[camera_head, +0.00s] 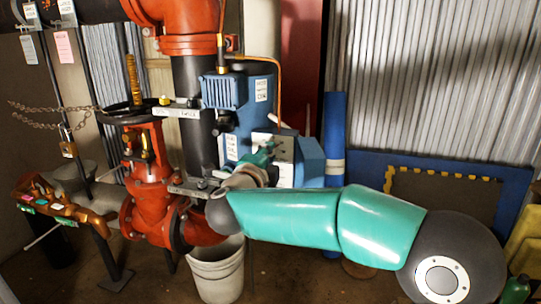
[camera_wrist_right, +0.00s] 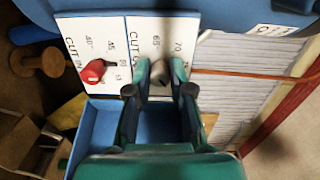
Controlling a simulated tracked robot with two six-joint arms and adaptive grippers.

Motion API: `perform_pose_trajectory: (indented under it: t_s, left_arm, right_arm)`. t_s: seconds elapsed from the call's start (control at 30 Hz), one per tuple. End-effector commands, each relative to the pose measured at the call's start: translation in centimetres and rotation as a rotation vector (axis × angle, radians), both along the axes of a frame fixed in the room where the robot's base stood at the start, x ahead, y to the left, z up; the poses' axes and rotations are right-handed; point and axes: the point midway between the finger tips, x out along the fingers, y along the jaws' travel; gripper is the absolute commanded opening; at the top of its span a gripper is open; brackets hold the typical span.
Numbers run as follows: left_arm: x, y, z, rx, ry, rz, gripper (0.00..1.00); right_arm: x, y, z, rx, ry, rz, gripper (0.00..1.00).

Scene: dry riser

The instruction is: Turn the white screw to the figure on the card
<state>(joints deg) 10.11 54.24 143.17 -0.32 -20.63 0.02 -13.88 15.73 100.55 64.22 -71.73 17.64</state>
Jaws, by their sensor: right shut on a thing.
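My right gripper (camera_head: 264,152) reaches from the right to the front of the blue pump unit (camera_head: 253,110). In the right wrist view the gripper (camera_wrist_right: 160,76) has its fingers on either side of the white screw, shut on it; the fingers hide most of the screw. Its white scale plate (camera_wrist_right: 183,25) reads CUT OUT, with 65 and 70 legible; the screw's pointer setting cannot be read. Beside it a red screw (camera_wrist_right: 93,71) sits on a CUT IN plate (camera_wrist_right: 75,32). Which card bears the figure, and the figure itself, I cannot tell. My left gripper is not in view.
Red valve pipework (camera_head: 150,180) with a handwheel stands left of the pump unit. A grey bucket (camera_head: 217,270) is on the floor below. White and pink tags (camera_head: 64,47) hang upper left, too small to read. A blue-framed board (camera_head: 440,185) leans at the right wall.

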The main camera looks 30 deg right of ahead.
Motion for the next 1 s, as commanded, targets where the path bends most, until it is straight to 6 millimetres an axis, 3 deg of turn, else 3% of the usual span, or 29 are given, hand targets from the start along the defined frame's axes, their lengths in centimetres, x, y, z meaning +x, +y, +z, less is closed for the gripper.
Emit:
perform_pose_trajectory:
  t_s: [0.03,0.07,0.2,0.63,1.0]
  left_arm:
    - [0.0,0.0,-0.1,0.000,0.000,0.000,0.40]
    - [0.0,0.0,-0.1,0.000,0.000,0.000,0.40]
    - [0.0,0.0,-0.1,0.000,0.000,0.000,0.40]
    - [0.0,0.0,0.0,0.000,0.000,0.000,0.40]
    - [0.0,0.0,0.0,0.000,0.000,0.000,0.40]
  right_arm:
    - [0.0,0.1,-0.7,0.006,0.014,-0.001,0.00]
    - [0.0,0.1,-0.7,0.006,0.014,-0.001,0.26]
    - [0.0,0.1,-0.6,0.004,0.012,-0.001,0.47]
    - [-0.6,0.7,-0.2,0.003,0.005,0.001,0.47]
    - [-4.8,5.9,-0.1,0.003,0.008,0.004,0.47]
